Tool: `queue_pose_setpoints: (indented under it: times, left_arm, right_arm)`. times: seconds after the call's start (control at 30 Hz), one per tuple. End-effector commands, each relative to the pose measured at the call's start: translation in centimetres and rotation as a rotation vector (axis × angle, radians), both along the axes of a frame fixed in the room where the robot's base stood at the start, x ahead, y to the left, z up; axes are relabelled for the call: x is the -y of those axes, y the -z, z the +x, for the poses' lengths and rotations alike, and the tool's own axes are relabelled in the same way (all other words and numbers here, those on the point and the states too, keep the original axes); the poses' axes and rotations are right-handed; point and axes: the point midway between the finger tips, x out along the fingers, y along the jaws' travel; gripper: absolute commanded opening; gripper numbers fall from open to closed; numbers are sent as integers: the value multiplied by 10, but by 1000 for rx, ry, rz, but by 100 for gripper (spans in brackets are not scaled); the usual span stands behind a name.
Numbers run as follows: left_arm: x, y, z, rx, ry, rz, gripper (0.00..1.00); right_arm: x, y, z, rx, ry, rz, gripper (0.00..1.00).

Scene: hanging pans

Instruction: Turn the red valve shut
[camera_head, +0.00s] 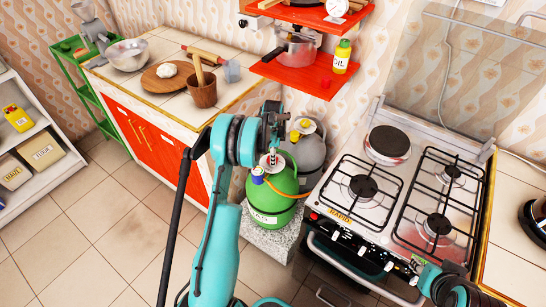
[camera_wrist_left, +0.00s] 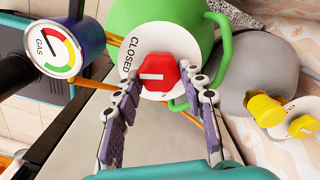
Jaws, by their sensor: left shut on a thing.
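The red valve (camera_wrist_left: 158,76) is a red knob with a white bar mark. It sits on a white disc (camera_wrist_left: 128,58) lettered CLOSED, on top of the green gas cylinder (camera_head: 272,202). The rest of the disc's lettering is hidden. My left gripper (camera_wrist_left: 168,80) is shut on the red valve, with one fingertip on each side of it. In the head view my left gripper (camera_head: 271,150) reaches down over the green cylinder and mostly hides the valve.
A round gauge (camera_wrist_left: 54,48) marked GAS sits beside the disc. An orange hose (camera_head: 285,193) runs from the cylinder's top. The stove (camera_head: 395,205) is right, the red-doored counter (camera_head: 150,140) left.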

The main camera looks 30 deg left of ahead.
Motion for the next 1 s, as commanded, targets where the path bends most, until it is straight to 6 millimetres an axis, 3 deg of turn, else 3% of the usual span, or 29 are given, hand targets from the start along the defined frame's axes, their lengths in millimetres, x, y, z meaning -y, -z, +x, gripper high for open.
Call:
queue_pose_setpoints:
  times: [0.43,1.0]
  left_arm:
    - [0,0,-1,-1,283,0,12]
    - [1,0,-1,0,353,0,12]
  right_arm:
    - [0,1,0,0,0,0,32]
    - [0,1,0,0,0,0,32]
